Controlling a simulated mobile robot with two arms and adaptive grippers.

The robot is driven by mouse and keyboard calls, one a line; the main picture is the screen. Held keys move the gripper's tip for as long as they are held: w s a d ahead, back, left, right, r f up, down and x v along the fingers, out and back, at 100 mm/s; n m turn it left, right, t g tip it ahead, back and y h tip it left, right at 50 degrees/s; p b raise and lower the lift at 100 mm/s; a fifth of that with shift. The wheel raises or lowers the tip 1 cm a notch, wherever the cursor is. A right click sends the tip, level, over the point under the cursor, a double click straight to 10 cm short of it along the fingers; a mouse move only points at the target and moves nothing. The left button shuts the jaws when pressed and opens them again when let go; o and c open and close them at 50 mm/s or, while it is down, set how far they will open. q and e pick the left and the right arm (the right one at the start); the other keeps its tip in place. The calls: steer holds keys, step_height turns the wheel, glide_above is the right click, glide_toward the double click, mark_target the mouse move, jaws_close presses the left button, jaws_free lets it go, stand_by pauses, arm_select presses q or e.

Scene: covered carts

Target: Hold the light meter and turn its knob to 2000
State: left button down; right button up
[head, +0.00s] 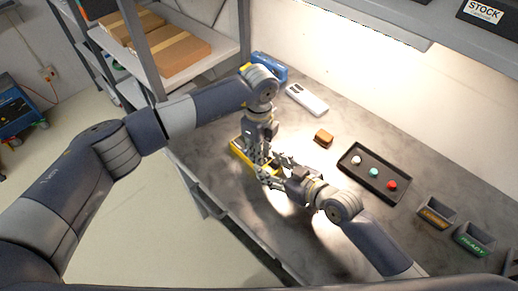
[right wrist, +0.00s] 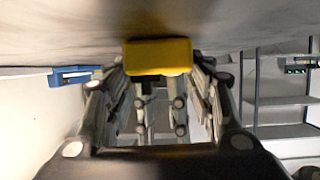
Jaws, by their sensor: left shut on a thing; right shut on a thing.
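The yellow light meter (head: 238,147) lies on the grey worktop near its front edge, mostly covered by my grippers. My left gripper (head: 257,163) comes down from above and is shut on it. My right gripper (head: 270,177) reaches in from the right and is shut on the meter too. In the right wrist view the meter's yellow end (right wrist: 158,57) shows just beyond the right fingers (right wrist: 160,110). The knob, its scale and its setting are hidden by the fingers.
A black tray (head: 374,172) with white, green and red knobs is on the right. A brown block (head: 324,138), a white device (head: 307,99) and a blue object (head: 269,66) lie behind. Labelled bins (head: 474,238) stand at far right. A shelf with boxes (head: 172,55) is left.

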arm_select(q)
steer(key=c, duration=1.7)
jaws_free()
steer(key=shift+r, duration=0.1)
step_height(320, 180, up, 12)
steer(key=shift+f, duration=0.1)
